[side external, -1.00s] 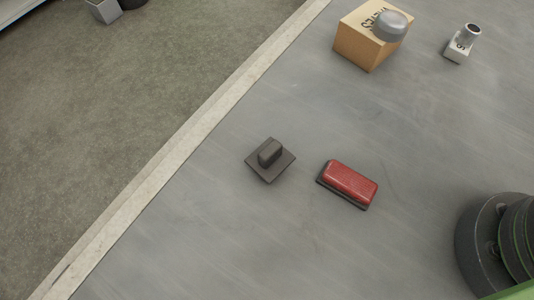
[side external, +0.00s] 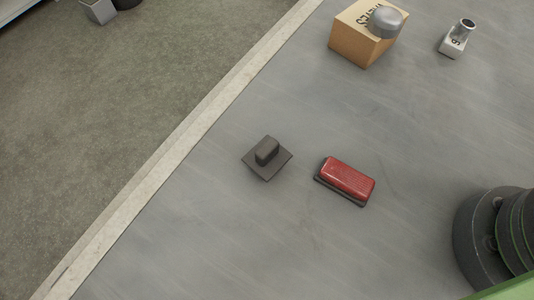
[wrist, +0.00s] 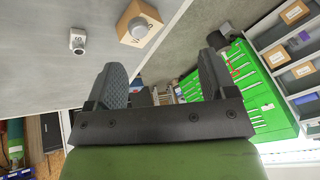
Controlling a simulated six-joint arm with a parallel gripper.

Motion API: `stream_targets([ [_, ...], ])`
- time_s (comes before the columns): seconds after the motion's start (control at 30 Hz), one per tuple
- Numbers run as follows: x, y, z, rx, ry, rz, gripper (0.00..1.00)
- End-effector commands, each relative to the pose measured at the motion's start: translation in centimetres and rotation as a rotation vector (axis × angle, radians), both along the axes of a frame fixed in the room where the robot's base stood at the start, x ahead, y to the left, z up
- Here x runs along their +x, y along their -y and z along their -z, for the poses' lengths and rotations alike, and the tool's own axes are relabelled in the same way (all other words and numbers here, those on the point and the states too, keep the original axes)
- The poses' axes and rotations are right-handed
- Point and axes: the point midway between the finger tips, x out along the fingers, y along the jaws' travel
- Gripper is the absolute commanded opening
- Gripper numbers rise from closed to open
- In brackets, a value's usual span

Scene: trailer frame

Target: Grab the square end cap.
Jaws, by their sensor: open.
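The square end cap (side external: 267,158) is a dark grey square plate with a raised rounded block on top. It lies flat on the grey table in the side view, left of a red light. I do not see it in the wrist view. My gripper (wrist: 161,65) shows in the wrist view with its two dark fingers spread wide apart and nothing between them. It faces past the table edge toward the room, away from the table top. My gripper is not in the side view.
The red light (side external: 348,178) on a dark base lies close right of the cap. A wooden box (side external: 358,45) with a grey dome and a small labelled metal fitting (side external: 453,45) stand farther back. A pale table edge (side external: 190,135) runs left. Green drawers (wrist: 245,90) stand beyond.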

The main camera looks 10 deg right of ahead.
Motion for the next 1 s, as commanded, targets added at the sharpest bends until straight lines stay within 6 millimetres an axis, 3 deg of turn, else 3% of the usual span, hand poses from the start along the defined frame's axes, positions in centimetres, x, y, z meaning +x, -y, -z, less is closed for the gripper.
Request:
stream_targets([
  [0.1, 2.7, -4.1, 1.6, -0.047, -0.074, -0.124, 0.78],
  [0.3, 5.1, -11.9, 6.2, -0.141, -0.171, -0.320, 0.78],
  [0.43, 5.0, -17.2, 10.7, -0.214, -0.222, -0.444, 0.78],
  [0.6, 3.0, -22.5, 16.7, -0.304, -0.269, -0.583, 0.78],
  [0.8, 0.9, -25.3, 20.9, -0.367, -0.291, -0.668, 0.78],
  [1.0, 0.5, -25.5, 23.7, -0.380, -0.297, -0.679, 0.78],
])
